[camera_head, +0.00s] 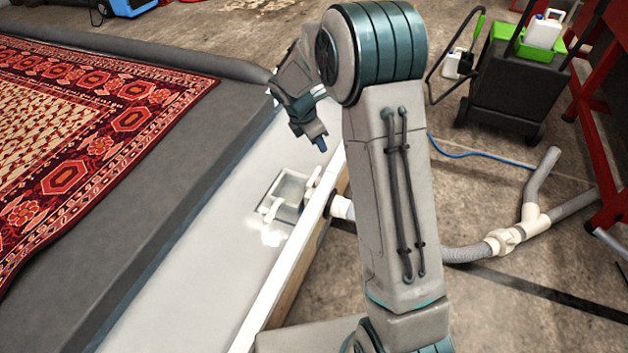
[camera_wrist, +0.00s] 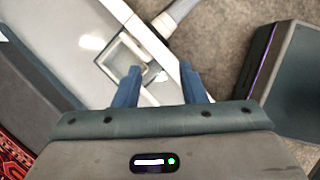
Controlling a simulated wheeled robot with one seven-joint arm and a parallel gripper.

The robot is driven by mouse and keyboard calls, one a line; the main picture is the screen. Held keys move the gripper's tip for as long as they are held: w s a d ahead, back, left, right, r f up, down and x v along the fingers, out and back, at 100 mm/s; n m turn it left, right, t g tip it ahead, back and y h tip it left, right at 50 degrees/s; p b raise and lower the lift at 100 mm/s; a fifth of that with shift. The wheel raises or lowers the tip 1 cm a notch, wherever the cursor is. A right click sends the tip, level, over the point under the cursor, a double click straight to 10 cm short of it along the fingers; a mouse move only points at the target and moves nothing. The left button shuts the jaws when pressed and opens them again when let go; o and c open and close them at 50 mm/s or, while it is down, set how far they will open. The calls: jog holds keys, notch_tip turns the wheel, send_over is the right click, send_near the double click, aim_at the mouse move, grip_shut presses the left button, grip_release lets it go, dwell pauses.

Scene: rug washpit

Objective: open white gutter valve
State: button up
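The white gutter (camera_head: 200,240) runs beside the grey wash bed and holds a square sump box (camera_head: 287,186). White fittings that look like the gutter valve (camera_head: 270,208) sit at the box's edge; I cannot tell how far the valve is turned. My gripper (camera_head: 320,145) hangs above and beyond the box, pointing down, touching nothing. In the wrist view my gripper (camera_wrist: 159,69) has its two blue fingers well apart with nothing between them. The sump box (camera_wrist: 112,62) shows just ahead of the left finger there.
A red patterned rug (camera_head: 60,120) lies on the grey bed at left. A white-grey drain pipe (camera_head: 500,240) leaves the gutter's right side across the floor. A dark cart (camera_head: 515,85) with a green tray stands at back right, near a red frame (camera_head: 605,110).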

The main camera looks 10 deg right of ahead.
aim_at(314, 175)
jog(key=w+a+f+n+b, duration=0.2)
jog(key=w+f+n, duration=0.2)
jog(key=f, duration=0.4)
jog(key=w+a+f+n+b, duration=0.1)
jog(key=w+f+n, duration=0.3)
jog(key=f, duration=0.3)
jog(key=shift+t, duration=0.3)
jog(key=b+x, duration=0.5)
jog(key=x, duration=0.9)
jog(key=shift+w+d, duration=0.1)
jog(key=shift+r, duration=0.1)
grip_shut()
